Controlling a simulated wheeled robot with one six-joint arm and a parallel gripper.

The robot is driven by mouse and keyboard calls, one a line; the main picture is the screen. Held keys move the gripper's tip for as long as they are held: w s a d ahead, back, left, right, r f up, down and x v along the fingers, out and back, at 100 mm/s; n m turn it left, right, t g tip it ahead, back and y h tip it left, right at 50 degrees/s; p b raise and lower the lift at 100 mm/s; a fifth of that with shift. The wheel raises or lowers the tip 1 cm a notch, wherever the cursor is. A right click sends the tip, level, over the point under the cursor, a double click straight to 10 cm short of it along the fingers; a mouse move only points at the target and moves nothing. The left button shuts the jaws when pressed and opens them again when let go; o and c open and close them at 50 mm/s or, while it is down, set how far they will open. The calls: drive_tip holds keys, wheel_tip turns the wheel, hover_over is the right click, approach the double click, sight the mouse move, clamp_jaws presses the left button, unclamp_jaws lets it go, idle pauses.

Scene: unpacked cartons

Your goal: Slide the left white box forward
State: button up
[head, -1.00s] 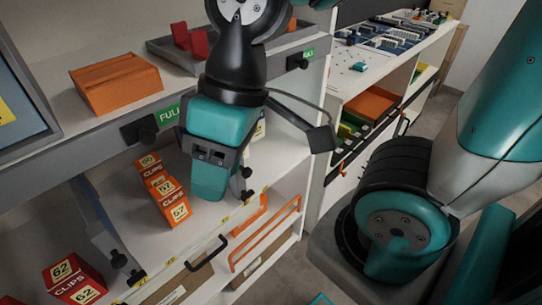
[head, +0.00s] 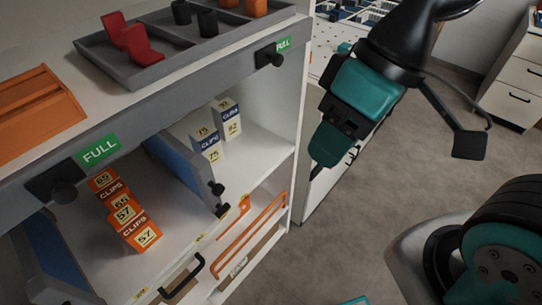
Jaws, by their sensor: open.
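Two short rows of white clip boxes stand in the right compartment of the shelf. The left white box (head: 213,154), labelled 75, is at the front of its row, beside a blue divider. Another white box (head: 202,132), also labelled 75, is behind it. The right white box (head: 231,128), labelled 82, stands close to its right, with one labelled 93 behind. My gripper (head: 325,152) is open and empty, to the right of the shelf and apart from all the boxes. Its fingers are partly hidden by its teal body.
Orange clip boxes (head: 137,229) stand left of the blue divider (head: 190,170). Orange and black handles (head: 252,238) project below.

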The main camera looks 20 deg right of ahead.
drive_tip(key=shift+o, duration=0.2)
drive_tip(key=o, duration=0.3)
drive_tip(key=shift+f, duration=0.2)
drive_tip(key=o, duration=0.7)
drive_tip(key=shift+m+t, duration=0.5)
drive_tip(key=shift+t, duration=0.2)
drive_tip(key=w+f+b, duration=0.2)
drive_tip(key=f, duration=0.1)
drive_tip(key=w+a+f+b, duration=0.1)
drive_tip(key=b, duration=0.1)
drive_tip(key=shift+f, duration=0.35)
drive_tip(key=shift+o, duration=0.2)
drive_tip(key=w+a+f+t+y+b, duration=0.2)
drive_tip(key=w+a+f+t+b, duration=0.1)
drive_tip(key=w+f+t+b, duration=0.4)
drive_tip(key=w+a+f+t+y+b, duration=0.2)
drive_tip(key=w+a+f+t+b, duration=0.2)
drive_tip(key=w+f+t+b, duration=0.3)
drive_tip(key=w+f+b, duration=0.4)
drive_tip(key=f+b, duration=0.4)
drive_tip(key=b, duration=0.4)
drive_tip(key=shift+a+f+y, duration=0.25)
drive_tip(key=shift+y, duration=0.15)
